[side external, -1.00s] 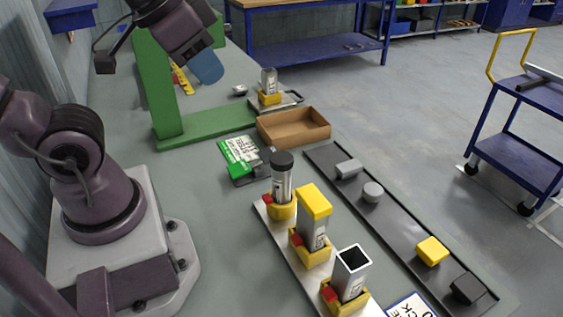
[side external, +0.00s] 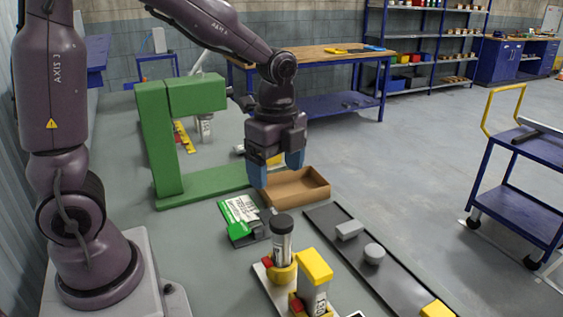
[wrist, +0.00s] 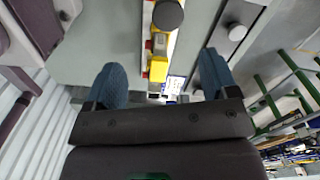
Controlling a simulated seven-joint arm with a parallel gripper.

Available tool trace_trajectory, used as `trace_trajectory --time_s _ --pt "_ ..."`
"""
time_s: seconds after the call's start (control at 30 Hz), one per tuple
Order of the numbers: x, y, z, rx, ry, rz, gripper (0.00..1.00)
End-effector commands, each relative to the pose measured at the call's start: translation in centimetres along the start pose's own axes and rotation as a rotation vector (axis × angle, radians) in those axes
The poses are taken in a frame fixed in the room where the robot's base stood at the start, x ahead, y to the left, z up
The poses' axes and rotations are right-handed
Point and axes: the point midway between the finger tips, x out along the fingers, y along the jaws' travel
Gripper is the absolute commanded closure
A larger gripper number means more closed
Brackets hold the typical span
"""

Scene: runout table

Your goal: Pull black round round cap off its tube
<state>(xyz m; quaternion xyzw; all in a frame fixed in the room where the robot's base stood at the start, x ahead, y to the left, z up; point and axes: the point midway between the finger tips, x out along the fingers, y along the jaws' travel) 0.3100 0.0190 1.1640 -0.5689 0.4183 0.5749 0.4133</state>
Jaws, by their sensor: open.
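The black round cap (side external: 283,222) sits on top of an upright clear-and-grey tube (side external: 281,247), held in a yellow holder with a red block. The cap also shows at the top of the wrist view (wrist: 168,14). My gripper (side external: 276,170) points down with its blue fingers spread and empty, above and behind the cap in the side view. In the wrist view my gripper (wrist: 162,72) has its fingers apart, with the cap between their lines but beyond the tips. The gripper and cap are apart.
A yellow square-capped tube (side external: 314,270) stands close beside the black-capped one. A brown tray (side external: 298,188) lies behind, a green frame (side external: 160,150) at left. A dark strip (side external: 365,265) at right holds loose grey caps. A green-and-white card (side external: 240,210) lies near the tube.

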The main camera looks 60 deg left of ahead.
Motion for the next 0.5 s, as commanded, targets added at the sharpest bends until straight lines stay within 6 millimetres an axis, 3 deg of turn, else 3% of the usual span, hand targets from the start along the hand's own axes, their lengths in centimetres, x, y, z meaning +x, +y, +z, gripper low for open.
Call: trace_trajectory --time_s 0.2,0.5 --pt "-0.6 -1.1 -0.3 0.401 0.001 -0.013 0.20" --pt "0.9 -1.0 -0.2 0.514 0.000 -0.006 0.20"
